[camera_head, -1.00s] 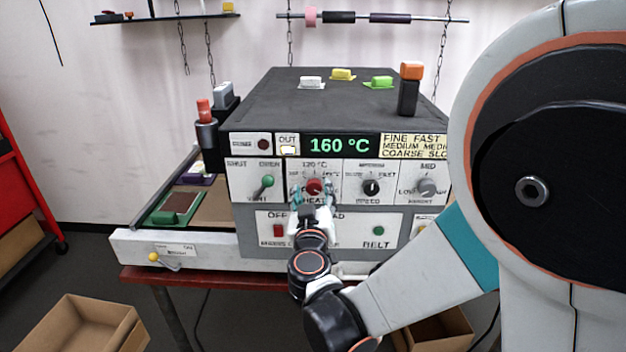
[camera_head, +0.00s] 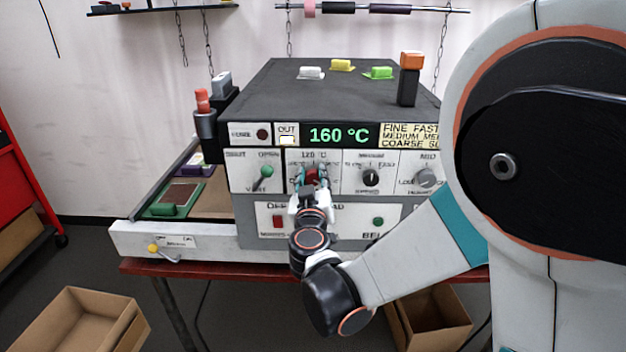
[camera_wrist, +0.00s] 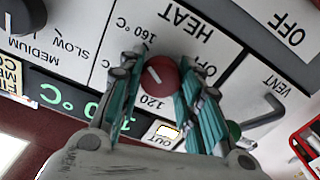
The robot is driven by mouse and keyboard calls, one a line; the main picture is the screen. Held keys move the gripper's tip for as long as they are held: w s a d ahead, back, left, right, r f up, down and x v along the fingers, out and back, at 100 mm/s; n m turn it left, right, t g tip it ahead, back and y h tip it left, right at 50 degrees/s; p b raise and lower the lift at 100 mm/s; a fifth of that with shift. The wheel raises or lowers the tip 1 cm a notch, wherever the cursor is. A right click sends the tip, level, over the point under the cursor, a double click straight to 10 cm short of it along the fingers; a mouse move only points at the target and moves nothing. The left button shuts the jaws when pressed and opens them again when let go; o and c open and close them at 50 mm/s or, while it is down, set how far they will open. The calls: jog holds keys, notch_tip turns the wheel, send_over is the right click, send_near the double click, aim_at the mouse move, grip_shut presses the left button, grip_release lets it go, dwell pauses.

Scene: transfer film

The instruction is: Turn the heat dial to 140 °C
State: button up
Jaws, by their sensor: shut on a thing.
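The heat dial (camera_head: 311,175) is a red round knob on the panel of the grey and black machine, under the display (camera_head: 339,135), which reads 160 °C in green. In the wrist view the dial (camera_wrist: 160,75) has a white pointer line that slants up-left, on the side of the 160 °C mark. My gripper (camera_head: 312,176) is shut on the dial, with one teal finger on each side; the gripper (camera_wrist: 163,68) also shows in the wrist view. The fingers hide part of the scale.
The red switch (camera_head: 278,221) and green belt button (camera_head: 377,221) are below. The OUT lamp (camera_head: 287,140) is lit above.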

jog(key=n+b, duration=0.1)
jog(key=n, duration=0.4)
jog(key=shift+f+n, duration=0.1)
jog(key=shift+n, duration=0.2)
jog(key=n, duration=0.6)
jog(key=shift+b, duration=0.35)
dwell(0.3)
jog(key=o, duration=1)
jog(key=shift+a, duration=0.1)
jog(key=shift+o, duration=0.2)
